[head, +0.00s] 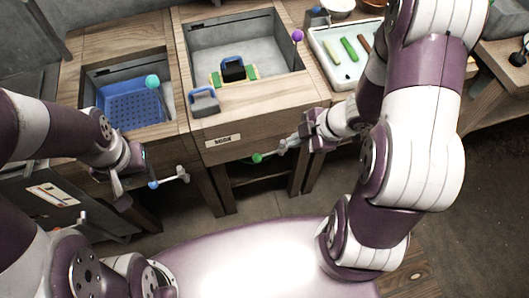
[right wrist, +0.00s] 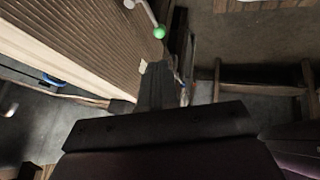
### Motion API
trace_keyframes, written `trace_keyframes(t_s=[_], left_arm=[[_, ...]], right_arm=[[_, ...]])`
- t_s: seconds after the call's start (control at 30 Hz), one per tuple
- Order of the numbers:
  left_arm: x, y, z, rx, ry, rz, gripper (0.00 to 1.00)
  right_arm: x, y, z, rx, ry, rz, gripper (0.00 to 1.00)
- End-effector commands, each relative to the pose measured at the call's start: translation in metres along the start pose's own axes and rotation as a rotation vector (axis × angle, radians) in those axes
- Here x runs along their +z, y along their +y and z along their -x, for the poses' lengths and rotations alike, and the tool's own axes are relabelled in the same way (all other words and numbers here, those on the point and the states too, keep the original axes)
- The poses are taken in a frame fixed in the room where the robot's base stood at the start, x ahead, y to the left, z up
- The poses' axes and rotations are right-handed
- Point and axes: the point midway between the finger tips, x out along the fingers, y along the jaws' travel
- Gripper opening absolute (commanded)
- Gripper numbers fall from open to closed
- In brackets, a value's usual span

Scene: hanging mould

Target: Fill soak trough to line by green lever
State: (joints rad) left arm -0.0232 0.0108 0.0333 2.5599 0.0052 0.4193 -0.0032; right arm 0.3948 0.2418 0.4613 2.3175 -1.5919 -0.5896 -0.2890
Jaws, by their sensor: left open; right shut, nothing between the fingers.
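The green lever (head: 257,157) is a pale rod with a green ball on its end, at the front of the wooden trough stand. The soak trough (head: 205,40) is a grey basin in that stand; I cannot make out a fill line or water level. My right gripper (head: 290,143) is shut and empty, close to the green lever's rod; contact is unclear. In the right wrist view, the green ball (right wrist: 159,32) shows just beyond the fingertips (right wrist: 157,68). My left gripper (head: 135,187) is open at the front left, near a blue-ball lever (head: 153,184).
A blue-handled block on a green and yellow base sits in the trough. A grey blue-handled tool (head: 204,101) rests on the front rim. A blue perforated basket (head: 130,108) lies in the left basin. A white tray (head: 318,50) with coloured sticks stands right of the trough.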

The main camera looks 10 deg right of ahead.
Motion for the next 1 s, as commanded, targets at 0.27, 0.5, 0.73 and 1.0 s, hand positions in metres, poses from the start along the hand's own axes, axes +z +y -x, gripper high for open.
trace_keyframes(t_s=[0.27,0.5,0.73,1.0], left_arm=[[0.003,0.0,-0.026,0.0,0.0,0.0,0.43],[0.006,0.0,-0.05,0.0,0.0,0.0,0.43],[0.008,0.0,-0.063,0.0,0.0,0.0,0.43],[0.008,0.0,-0.066,0.0,0.0,0.0,0.43]], right_arm=[[0.003,-0.002,-0.043,-0.002,0.0,0.001,0.0],[0.003,-0.002,-0.095,-0.002,0.0,0.0,0.0],[0.002,-0.001,-0.13,-0.002,-0.001,0.0,0.0],[0.0,0.0,-0.14,0.001,-0.002,-0.001,0.0]])
